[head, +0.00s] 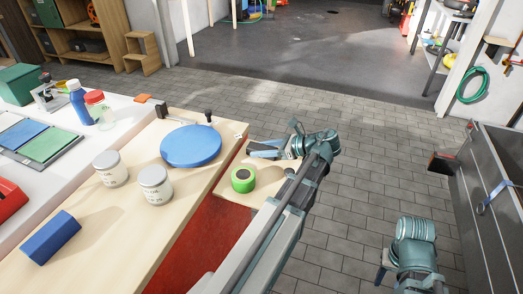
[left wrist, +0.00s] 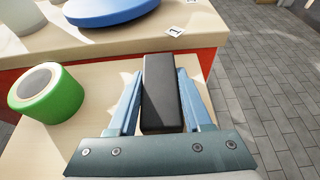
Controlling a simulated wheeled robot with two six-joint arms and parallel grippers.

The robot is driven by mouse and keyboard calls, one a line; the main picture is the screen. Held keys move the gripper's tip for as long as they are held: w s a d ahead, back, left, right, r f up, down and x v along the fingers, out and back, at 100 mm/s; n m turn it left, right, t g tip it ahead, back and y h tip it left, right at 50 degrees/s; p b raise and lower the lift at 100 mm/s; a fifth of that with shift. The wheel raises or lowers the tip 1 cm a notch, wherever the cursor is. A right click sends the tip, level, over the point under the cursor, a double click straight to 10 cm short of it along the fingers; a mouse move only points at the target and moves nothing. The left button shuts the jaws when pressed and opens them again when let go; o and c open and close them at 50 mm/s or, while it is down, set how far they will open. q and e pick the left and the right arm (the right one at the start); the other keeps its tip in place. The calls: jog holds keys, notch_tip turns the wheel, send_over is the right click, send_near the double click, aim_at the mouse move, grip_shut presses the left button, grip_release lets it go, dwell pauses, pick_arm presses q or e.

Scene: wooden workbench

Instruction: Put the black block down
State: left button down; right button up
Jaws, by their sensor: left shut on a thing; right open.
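The black block (left wrist: 162,92) is between the two fingers of my left gripper (left wrist: 160,100), which is shut on it. In the head view my left gripper (head: 268,148) is over the small light wooden surface beside the workbench, just beyond the green tape roll (head: 243,180). That roll also shows left of the gripper in the left wrist view (left wrist: 46,94). I cannot tell whether the block's underside touches the surface. My right gripper (head: 383,266) is low at the right of the head view, over the floor, open and away from the block.
The workbench (head: 110,230) carries a blue round disc (head: 191,146), two white jars (head: 155,184) and a blue block (head: 50,237). A grey drawer cabinet (head: 490,185) stands at the right.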

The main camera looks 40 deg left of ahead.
pick_arm(q)
jog(key=shift+c, duration=1.6)
grip_release()
jog(key=shift+w+d+r+p, duration=0.1)
jog(key=shift+d+r+p, duration=0.15)
jog(key=shift+p, duration=0.1)
jog(key=p+v, duration=0.4)
jog(key=v, duration=0.6)
jog(key=shift+d+r, duration=0.1)
jog(key=shift+r, duration=0.05)
jog(key=shift+w+d+r, duration=0.1)
jog(key=shift+w+d, duration=0.05)
jog(key=shift+d, duration=0.4)
